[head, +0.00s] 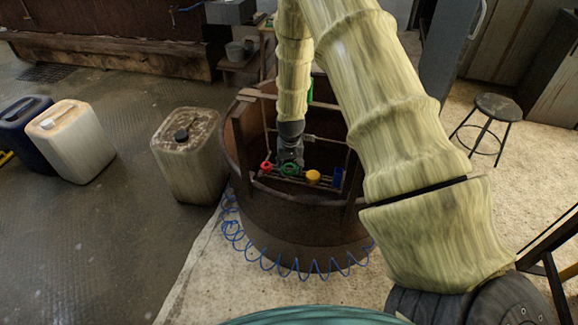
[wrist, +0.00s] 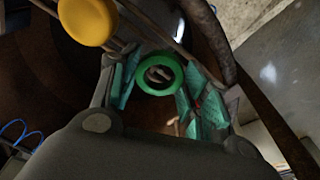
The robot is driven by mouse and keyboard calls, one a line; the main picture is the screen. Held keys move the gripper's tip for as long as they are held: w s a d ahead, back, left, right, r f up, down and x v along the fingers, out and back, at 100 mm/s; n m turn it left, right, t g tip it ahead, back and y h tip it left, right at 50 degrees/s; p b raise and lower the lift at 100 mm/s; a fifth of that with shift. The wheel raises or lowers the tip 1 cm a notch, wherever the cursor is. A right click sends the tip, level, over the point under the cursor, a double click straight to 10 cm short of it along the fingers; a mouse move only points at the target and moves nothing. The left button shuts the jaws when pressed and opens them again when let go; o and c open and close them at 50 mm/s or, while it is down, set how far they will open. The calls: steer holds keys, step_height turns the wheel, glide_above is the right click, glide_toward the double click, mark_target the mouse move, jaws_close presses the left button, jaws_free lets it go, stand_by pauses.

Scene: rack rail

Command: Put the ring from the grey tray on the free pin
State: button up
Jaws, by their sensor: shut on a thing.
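My gripper (head: 289,160) reaches down into a rusty round tub, over a rail of coloured pieces. In the wrist view its teal-padded fingers (wrist: 158,88) are shut on a green ring (wrist: 143,77). The green ring (head: 289,170) also shows just under the gripper in the head view. Something pale shows through its hole; I cannot tell whether that is a pin. A red ring-like piece (head: 266,166) is left of it, with a yellow piece (head: 313,177) and a blue piece (head: 337,178) to the right. I cannot make out the grey tray or a free pin.
The tub wall (head: 300,220) surrounds the rail. Thin upright rods stand near my gripper. A coiled blue hose (head: 285,265) lies in front of the tub. A dirty canister (head: 187,155) stands to the left and a stool (head: 497,110) to the right.

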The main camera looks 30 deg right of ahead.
steer(key=shift+f, duration=0.75)
steer(key=o, duration=1.1)
steer(key=shift+r, duration=0.15)
steer(key=r, duration=0.4)
steer(key=s+r, duration=0.1)
steer(key=r, duration=0.6)
steer(key=shift+s+a+r, duration=0.3)
steer(key=shift+a, duration=0.1)
